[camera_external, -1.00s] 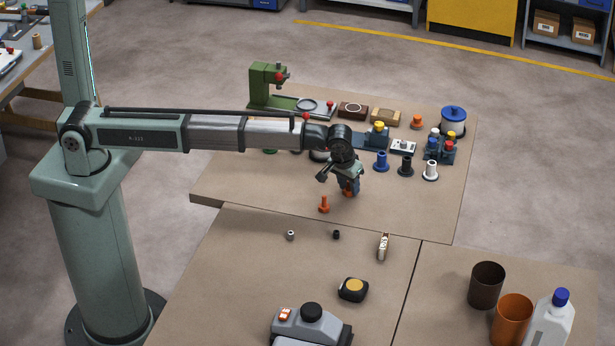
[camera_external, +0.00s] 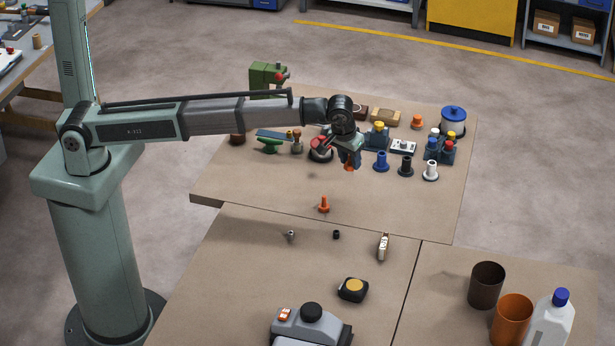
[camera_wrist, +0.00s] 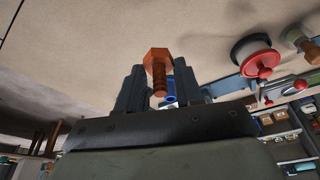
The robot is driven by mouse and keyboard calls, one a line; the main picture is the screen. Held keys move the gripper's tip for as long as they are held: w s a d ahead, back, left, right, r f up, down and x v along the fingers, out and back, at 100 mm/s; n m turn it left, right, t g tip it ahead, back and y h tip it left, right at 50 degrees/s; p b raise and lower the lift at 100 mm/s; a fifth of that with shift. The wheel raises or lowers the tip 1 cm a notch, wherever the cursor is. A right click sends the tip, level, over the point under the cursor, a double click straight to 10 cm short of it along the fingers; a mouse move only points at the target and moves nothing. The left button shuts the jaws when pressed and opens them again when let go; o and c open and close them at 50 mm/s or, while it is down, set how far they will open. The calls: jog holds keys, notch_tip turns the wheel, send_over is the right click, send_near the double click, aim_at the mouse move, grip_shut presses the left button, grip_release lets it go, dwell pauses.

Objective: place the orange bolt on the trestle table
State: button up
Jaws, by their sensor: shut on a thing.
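My gripper (camera_external: 349,158) is shut on an orange bolt (camera_external: 349,167), held above the far tan tabletop (camera_external: 260,190). In the wrist view, the orange bolt (camera_wrist: 158,66) has a hex head and a threaded shank, and it sits between the dark fingers of my gripper (camera_wrist: 160,88). A second orange piece (camera_external: 324,204), with a wide base and upright stem, stands on that tabletop near its front edge. I cannot tell which tan top is the trestle table.
Blue, black and white flanged pieces (camera_external: 405,166) stand right of my gripper. A red-topped piece (camera_external: 319,149) is just left and behind; a green press (camera_external: 267,79) is farther back. The far top's front left is clear. Cups (camera_external: 487,285) and a bottle (camera_external: 548,320) stand front right.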

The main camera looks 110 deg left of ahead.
jog(key=shift+r, duration=0.25)
jog(key=w+d+m, duration=0.2)
jog(key=d+m, duration=0.1)
jog(key=d, duration=1.5)
jog(key=m+t, duration=0.1)
jog(key=m, duration=0.1)
send_over(311, 267)
jog(key=shift+n+h, duration=0.3)
jog(key=shift+h, duration=0.1)
jog(key=shift+s+d+f, duration=0.1)
jog(key=shift+f, duration=1.55)
jog(key=shift+s+d+f, duration=0.15)
jog(key=shift+f, duration=1.45)
jog(key=shift+s+d+f, duration=0.1)
jog(key=shift+f, duration=1.55)
jog(key=shift+f, duration=0.1)
jog(key=o, duration=1)
jog(key=v, duration=1.2)
